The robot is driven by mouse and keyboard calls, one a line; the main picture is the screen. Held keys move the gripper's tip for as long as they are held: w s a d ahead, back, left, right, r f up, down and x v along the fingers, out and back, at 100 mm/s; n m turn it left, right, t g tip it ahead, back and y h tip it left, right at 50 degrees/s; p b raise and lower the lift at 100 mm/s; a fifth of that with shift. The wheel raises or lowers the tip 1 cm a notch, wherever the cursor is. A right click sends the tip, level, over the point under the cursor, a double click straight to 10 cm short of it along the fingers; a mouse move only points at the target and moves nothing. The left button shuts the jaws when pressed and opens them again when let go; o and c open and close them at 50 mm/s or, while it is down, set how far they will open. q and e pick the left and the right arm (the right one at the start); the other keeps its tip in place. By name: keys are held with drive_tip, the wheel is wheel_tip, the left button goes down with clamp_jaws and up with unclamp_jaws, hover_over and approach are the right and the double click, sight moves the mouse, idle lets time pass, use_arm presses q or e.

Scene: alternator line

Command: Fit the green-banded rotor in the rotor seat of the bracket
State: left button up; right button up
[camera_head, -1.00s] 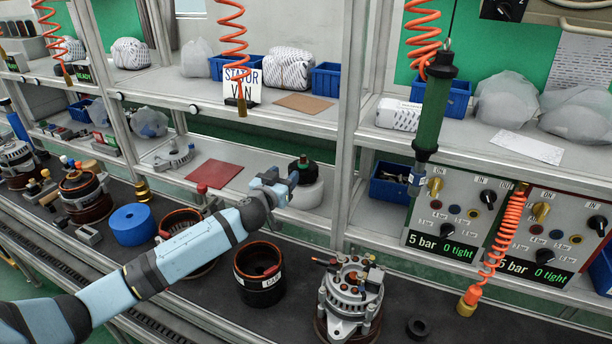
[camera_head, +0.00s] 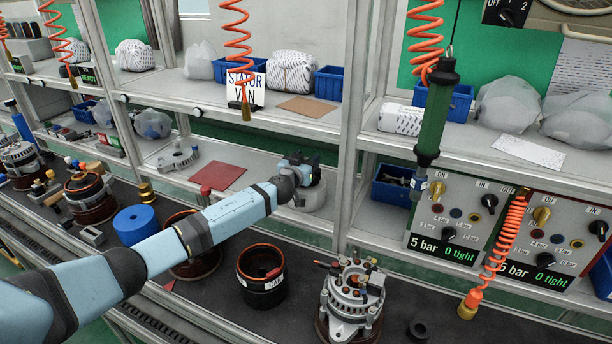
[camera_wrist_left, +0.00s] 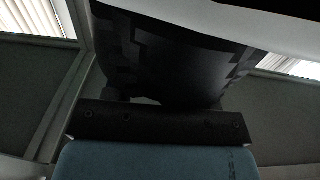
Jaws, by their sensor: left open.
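My left gripper (camera_head: 304,172) is open at the lower shelf, right at a black-topped piece on a pale round base (camera_head: 310,197). The gripper covers most of that piece, so I cannot tell whether it is the green-banded rotor. In the left wrist view a dark rounded body (camera_wrist_left: 180,65) fills the space just in front of the gripper; no green band shows on it. A grey metal bracket-like part (camera_head: 178,160) lies on the lower shelf at left. A silver housing (camera_head: 352,298) stands on the dark bench; I cannot tell which one has the rotor seat. My right gripper is not in view.
A red mat (camera_head: 217,176) lies on the lower shelf. A shelf post (camera_head: 350,165) rises right of my gripper. A green tool (camera_head: 437,110) hangs from a coiled cord at right.

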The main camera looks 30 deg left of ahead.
use_arm(q)
clamp_jaws()
drive_tip(key=shift+r, duration=0.35)
drive_tip(key=shift+w+a+f, duration=0.1)
drive_tip(key=shift+f, duration=0.05)
